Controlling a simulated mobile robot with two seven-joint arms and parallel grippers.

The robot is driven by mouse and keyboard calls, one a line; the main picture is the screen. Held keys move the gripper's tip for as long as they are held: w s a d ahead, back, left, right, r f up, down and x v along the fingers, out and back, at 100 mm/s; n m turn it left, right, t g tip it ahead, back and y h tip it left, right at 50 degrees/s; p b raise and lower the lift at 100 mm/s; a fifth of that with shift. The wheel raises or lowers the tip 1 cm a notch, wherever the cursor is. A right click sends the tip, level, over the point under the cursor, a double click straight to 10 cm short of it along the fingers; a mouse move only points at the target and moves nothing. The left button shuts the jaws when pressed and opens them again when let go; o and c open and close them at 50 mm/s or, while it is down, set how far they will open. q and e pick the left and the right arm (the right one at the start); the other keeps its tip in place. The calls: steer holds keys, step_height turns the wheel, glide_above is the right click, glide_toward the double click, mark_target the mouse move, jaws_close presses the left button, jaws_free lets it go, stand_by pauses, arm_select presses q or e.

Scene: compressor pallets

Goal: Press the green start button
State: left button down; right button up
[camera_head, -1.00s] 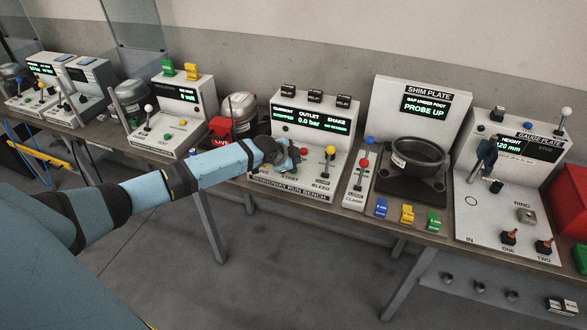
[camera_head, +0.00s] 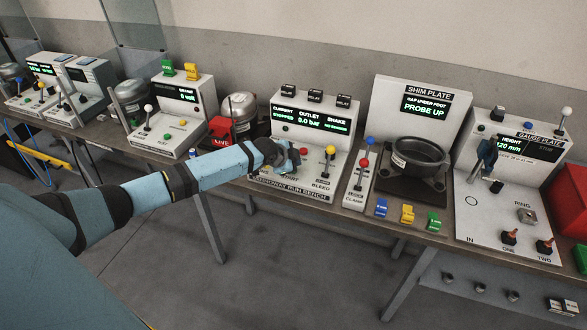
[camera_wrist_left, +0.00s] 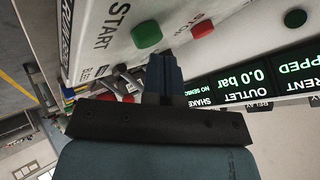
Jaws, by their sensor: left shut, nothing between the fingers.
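My left gripper (camera_wrist_left: 164,58) is shut and empty. Its fingertips appear just below the green button in that picture; I cannot tell whether they touch the panel. In the head view my left gripper (camera_head: 290,158) is over the run bench (camera_head: 313,188) and hides the green button. The bench display (camera_head: 310,121) reads STOPPED and 0.0 bar. My right gripper is not in view.
On the bench stand a yellow-knobbed bleed lever (camera_head: 330,150) and, to the right, a clamp lever with a red knob (camera_head: 365,163). A black bowl-shaped part (camera_head: 420,155) is on the shim plate station.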

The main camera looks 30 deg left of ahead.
arm_select(q)
steer(key=shift+f, duration=0.55)
stand_by(0.6)
steer(key=shift+r, duration=0.15)
steer(key=shift+r+p, duration=0.65)
steer(key=shift+r, duration=0.15)
step_height(320, 180, up, 5)
steer(key=p, duration=0.4)
stand_by(0.6)
steer(key=shift+d+f, duration=0.1)
